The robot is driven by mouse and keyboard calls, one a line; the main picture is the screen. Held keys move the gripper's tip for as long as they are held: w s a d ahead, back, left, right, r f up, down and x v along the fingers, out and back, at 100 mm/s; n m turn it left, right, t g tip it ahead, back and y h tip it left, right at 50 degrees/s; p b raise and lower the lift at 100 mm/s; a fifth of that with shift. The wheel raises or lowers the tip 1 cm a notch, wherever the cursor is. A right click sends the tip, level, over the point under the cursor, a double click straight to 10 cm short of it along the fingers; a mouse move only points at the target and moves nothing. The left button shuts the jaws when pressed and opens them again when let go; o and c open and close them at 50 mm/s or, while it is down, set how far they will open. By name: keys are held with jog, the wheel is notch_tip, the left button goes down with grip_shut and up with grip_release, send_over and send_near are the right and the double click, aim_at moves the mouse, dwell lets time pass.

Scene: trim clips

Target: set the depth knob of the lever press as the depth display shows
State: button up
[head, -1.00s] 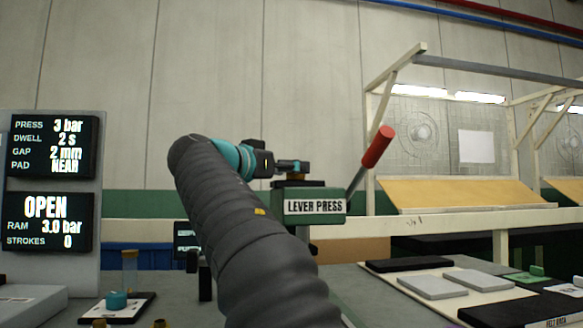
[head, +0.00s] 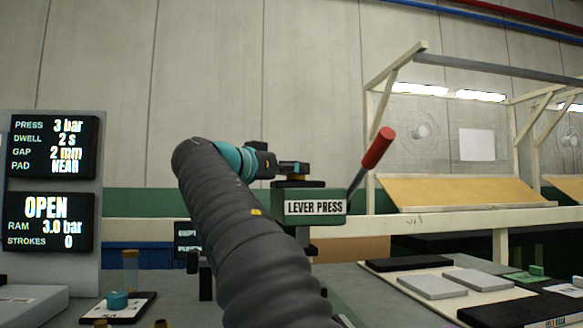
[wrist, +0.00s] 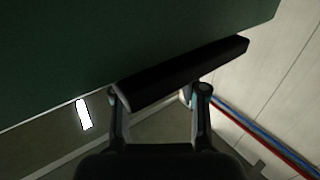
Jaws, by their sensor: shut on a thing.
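The lever press (head: 315,207) is a green block with a white name label and a red-tipped lever (head: 378,148) raised to the right. My gripper (head: 293,168) is at the top of the press. In the wrist view, my gripper (wrist: 160,95) has its two fingers against a long black bar (wrist: 190,72), which appears to be the depth knob, beside the dark green press body. It is shut on this knob. The knob's setting cannot be read. The small depth display (head: 187,238) is low behind my arm, partly hidden, and its value is not legible.
A status board (head: 47,190) at the left shows PRESS 3 bar, DWELL 2 s, GAP 2 mm, PAD NEAR, OPEN, RAM 3.0 bar and STROKES 0. A dark tray with a teal knob (head: 117,300) stands below it. Grey pads (head: 432,286) lie on a board at the right.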

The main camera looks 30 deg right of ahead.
jog(key=g, duration=0.1)
jog(key=m+p, duration=0.1)
jog(key=g+p, duration=0.1)
jog(key=shift+w+a+r+m+g+h, duration=0.1)
jog(key=shift+w+r+m+g+h, duration=0.2)
jog(key=shift+m+h, duration=0.1)
jog(key=shift+f+m+g+p, duration=0.2)
jog(key=shift+m+g+p, duration=0.3)
jog(key=shift+m+g, duration=0.65)
jog(key=shift+s+g, duration=0.1)
jog(key=shift+g, duration=0.35)
jog(key=o, duration=1.1)
jog(key=shift+o, duration=0.2)
jog(key=a, duration=1.2)
